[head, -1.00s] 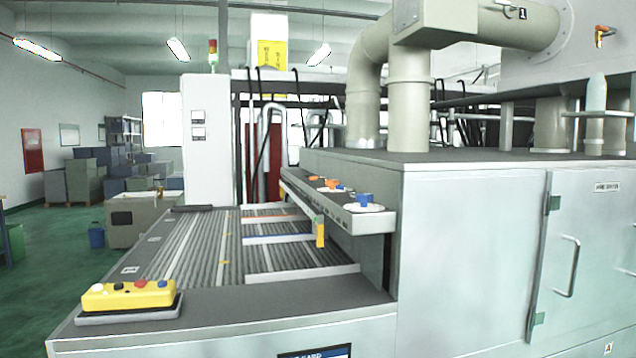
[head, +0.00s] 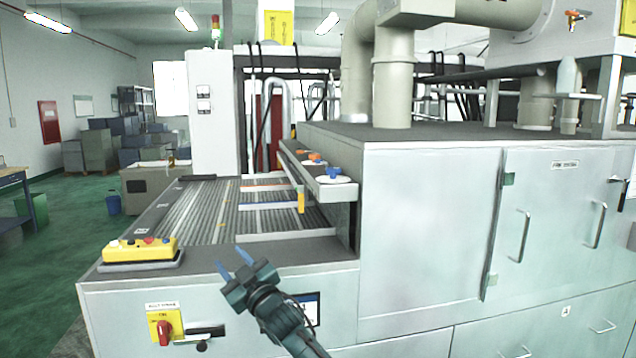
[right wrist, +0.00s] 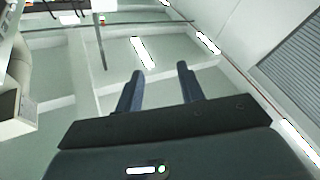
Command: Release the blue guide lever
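The blue guide lever (head: 334,173) sits on a white round plate at the near end of a grey ledge, beside the conveyor. Its exact turn angle is too small to tell. My right gripper (head: 236,262) is in front of the machine, lower and to the left of the lever, well apart from it. Its two blue-tipped fingers are spread with nothing between them. They also show apart and empty in the right wrist view (right wrist: 158,88), pointing toward the ceiling lights. The lever is not visible there. My left gripper is not in view.
Orange levers (head: 315,158) stand farther along the ledge. A yellow button box (head: 140,250) rests on the machine's near left corner. A red rotary switch (head: 164,330) is on the front panel. The conveyor bed (head: 200,210) has coloured guide rails and looks clear.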

